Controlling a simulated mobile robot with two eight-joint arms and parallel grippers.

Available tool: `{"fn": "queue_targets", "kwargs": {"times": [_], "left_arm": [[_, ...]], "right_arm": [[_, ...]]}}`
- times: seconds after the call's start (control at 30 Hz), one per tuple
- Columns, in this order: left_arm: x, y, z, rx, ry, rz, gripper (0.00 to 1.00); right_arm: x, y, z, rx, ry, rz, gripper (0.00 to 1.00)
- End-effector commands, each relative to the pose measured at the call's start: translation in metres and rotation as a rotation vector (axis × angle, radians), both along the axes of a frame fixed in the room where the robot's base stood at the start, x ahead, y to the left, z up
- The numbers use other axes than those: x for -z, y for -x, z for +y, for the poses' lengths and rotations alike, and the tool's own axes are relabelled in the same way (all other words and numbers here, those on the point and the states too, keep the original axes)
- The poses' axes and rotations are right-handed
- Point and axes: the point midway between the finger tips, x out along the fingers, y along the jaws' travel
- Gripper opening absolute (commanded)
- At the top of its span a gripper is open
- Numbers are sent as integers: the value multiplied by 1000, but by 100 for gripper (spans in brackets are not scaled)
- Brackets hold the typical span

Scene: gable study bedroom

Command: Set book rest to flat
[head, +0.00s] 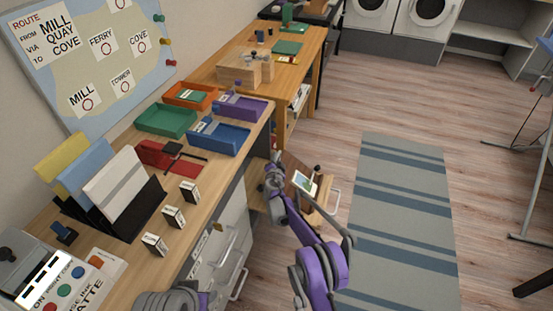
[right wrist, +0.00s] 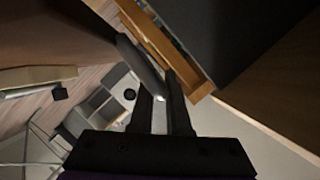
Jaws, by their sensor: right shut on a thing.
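A brown tilted panel, which looks like the book rest (head: 291,163), stands low beyond the desk's right end, with a small picture card (head: 305,183) near it. My right gripper (head: 273,166) is at the panel's left side, beside the desk. In the right wrist view my right gripper (right wrist: 162,88) is shut on a slim dark grey bar (right wrist: 138,62), which runs up and left from between the fingers. A wooden edge (right wrist: 172,48) lies just beyond it. The panel's exact angle and its joint are hidden by my arm. My left gripper is out of view.
A striped rug (head: 405,215) lies on clear floor to the right.

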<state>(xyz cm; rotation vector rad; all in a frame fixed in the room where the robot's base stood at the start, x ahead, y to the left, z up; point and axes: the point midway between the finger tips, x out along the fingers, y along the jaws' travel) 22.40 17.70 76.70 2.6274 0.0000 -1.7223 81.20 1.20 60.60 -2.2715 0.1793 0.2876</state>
Motion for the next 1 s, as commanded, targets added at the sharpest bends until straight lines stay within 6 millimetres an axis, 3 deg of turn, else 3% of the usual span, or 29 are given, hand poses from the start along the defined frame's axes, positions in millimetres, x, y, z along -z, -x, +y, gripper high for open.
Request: {"fn": "queue_targets", "kwargs": {"times": [0.63,0.77,1.0], "left_arm": [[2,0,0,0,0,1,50],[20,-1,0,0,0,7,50],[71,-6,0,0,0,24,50]], "right_arm": [[3,0,2,0,6,2,0],[20,-4,13,-2,61,22,0],[61,-12,38,-1,224,76,0]]}}
